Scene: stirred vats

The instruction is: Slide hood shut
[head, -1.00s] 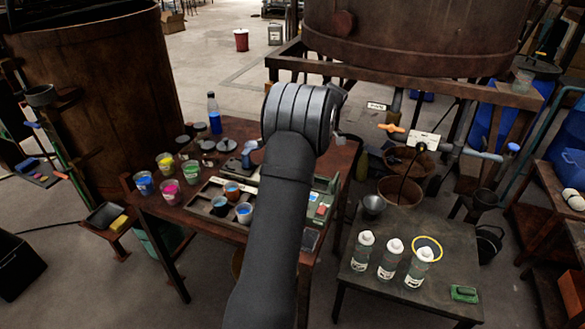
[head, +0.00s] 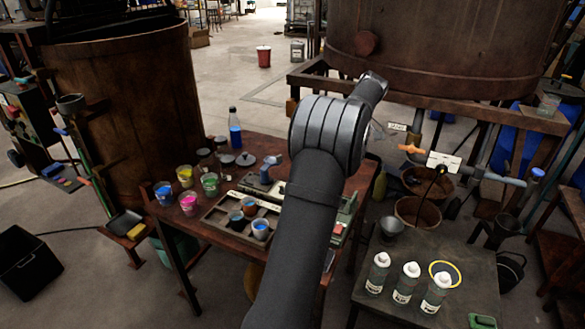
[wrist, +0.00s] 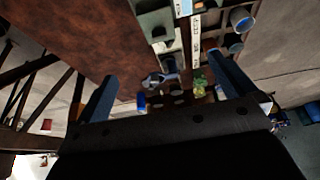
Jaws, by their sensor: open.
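I cannot make out for certain which part is the hood. A grey-green bench device (head: 262,184) with a blue-grey piece on top stands on the dark red table (head: 200,238); my arm hides part of it in the head view. In the wrist view a grey-green box-like part (wrist: 152,22) and a pale marked strip (wrist: 195,40) lie beyond the fingers. My gripper (wrist: 163,88) is open, its two fingers wide apart with nothing seen between their tips. In the head view my arm hides the gripper.
Dye cups (head: 188,203), a compartment tray (head: 222,226) and a blue bottle (head: 235,128) crowd the table. A large brown vat (head: 125,120) stands left, another (head: 440,45) at the back right. White-capped bottles (head: 405,282) stand on a low table at right.

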